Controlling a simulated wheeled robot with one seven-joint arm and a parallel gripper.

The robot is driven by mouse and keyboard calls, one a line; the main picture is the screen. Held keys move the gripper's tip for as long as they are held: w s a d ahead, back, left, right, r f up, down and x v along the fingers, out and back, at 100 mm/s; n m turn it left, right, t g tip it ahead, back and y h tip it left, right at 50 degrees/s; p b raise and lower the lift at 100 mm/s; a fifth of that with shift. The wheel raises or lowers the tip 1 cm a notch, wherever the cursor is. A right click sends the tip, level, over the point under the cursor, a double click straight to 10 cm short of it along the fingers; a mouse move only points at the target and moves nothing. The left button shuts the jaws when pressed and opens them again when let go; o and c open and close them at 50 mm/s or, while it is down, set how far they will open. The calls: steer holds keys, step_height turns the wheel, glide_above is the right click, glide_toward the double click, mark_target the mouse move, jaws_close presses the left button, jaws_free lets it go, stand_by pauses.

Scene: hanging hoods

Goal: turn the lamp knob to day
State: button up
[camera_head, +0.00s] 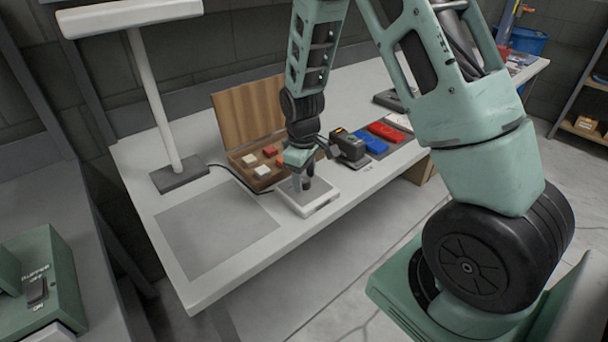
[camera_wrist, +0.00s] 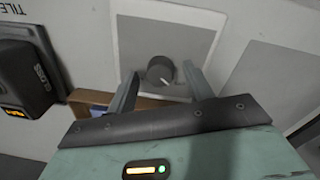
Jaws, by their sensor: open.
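The lamp knob (camera_wrist: 161,71) is a dark round dial with a white pointer line, set on a grey panel. In the wrist view the pointer aims toward the lower right; I see no readable day mark. The white control box (camera_head: 318,209) under it lies on the table's front part. My gripper (camera_head: 304,186) is over this box and hides the knob in the head view. In the wrist view my gripper (camera_wrist: 160,75) is open, one finger on each side of the knob, with visible gaps. The white lamp (camera_head: 152,90) stands at the table's back left.
A wooden box (camera_head: 250,110) with small blocks stands open behind my gripper. A black gloss meter (camera_head: 348,147) is close on the right; it also shows in the wrist view (camera_wrist: 28,75). Blue (camera_head: 369,143) and red (camera_head: 387,132) tiles lie beyond. A grey mat (camera_head: 215,228) is left, bare.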

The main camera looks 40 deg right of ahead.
steer(key=c, duration=1)
steer(key=shift+o, duration=0.2)
steer(key=m+p, duration=0.1)
steer(key=m, duration=0.4)
steer(key=shift+r+m+p, duration=0.1)
steer(key=shift+m+p, duration=0.2)
steer(key=m+p, duration=0.1)
steer(key=m, duration=0.4)
steer(key=shift+w, duration=0.15)
steer(key=shift+d, duration=0.1)
steer(key=o, duration=1)
steer(key=shift+c, duration=0.2)
